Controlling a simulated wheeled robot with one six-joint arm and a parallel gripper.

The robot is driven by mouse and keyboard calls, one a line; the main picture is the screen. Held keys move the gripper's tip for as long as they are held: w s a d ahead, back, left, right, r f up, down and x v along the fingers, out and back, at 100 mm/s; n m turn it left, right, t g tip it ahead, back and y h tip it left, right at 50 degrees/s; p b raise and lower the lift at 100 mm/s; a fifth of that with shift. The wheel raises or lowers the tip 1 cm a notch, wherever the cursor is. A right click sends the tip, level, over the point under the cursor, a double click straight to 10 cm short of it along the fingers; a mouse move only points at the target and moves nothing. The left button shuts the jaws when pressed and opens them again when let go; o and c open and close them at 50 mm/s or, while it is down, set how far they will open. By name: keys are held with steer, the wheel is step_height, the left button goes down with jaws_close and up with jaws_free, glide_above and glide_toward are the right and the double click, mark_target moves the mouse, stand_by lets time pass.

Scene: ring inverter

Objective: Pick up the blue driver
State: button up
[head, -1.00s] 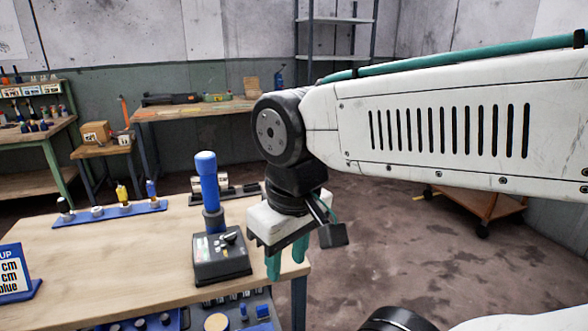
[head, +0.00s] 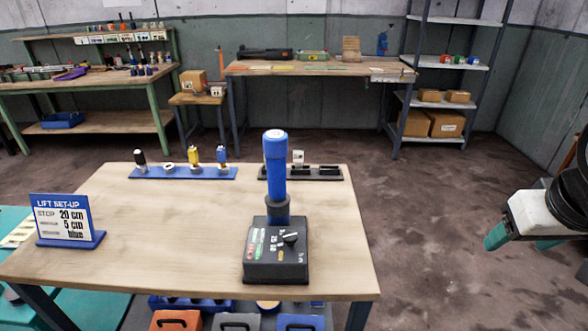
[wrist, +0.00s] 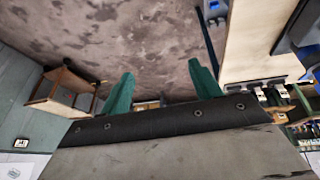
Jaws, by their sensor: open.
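A small blue-handled driver (head: 222,154) stands upright at the right end of a blue rack (head: 185,174) at the back of the wooden table (head: 130,215). A yellow driver (head: 194,156), a white ring-like piece and a black-and-white piece stand in the same rack. My gripper (head: 515,240) hangs off the table's right side, far from the driver, partly cut by the frame edge. In the wrist view its two teal fingers (wrist: 160,78) are spread and nothing is between them.
A dark control box (head: 275,262) carrying a tall blue cylinder (head: 275,165) stands near the table's front right. A black holder (head: 320,173) lies behind it. A blue-framed sign (head: 66,220) stands at left. The floor between table and gripper is open.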

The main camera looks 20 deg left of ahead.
mark_target(272, 174)
steer(key=w+a+f+n+t+y, duration=0.2)
steer(key=w+a+n+t+y, duration=0.25)
steer(key=w+a, duration=1)
steer(key=s+a+f+n+y, duration=0.1)
steer(key=a+y, duration=0.1)
steer(key=a, duration=0.5)
steer(key=s+a+f+n+g+y, duration=0.1)
steer(key=a+n+y, duration=0.1)
steer(key=a, duration=0.6)
steer(key=s+a+n+y, duration=0.1)
steer(key=a+n+y, duration=0.1)
steer(key=a+y, duration=0.2)
steer(key=shift+a+f+n+g, duration=0.15)
steer(key=shift+a+f+g, duration=0.05)
steer(key=shift+a, duration=0.7)
steer(key=shift+a+f+n+g, duration=0.1)
steer(key=shift+a+f+g, duration=0.1)
steer(key=shift+a, duration=0.65)
steer(key=shift+y, duration=0.25)
steer(key=x, duration=0.7)
steer(key=shift+w+a+r, duration=0.15)
steer(key=shift+a+r, duration=0.15)
steer(key=c, duration=1.2)
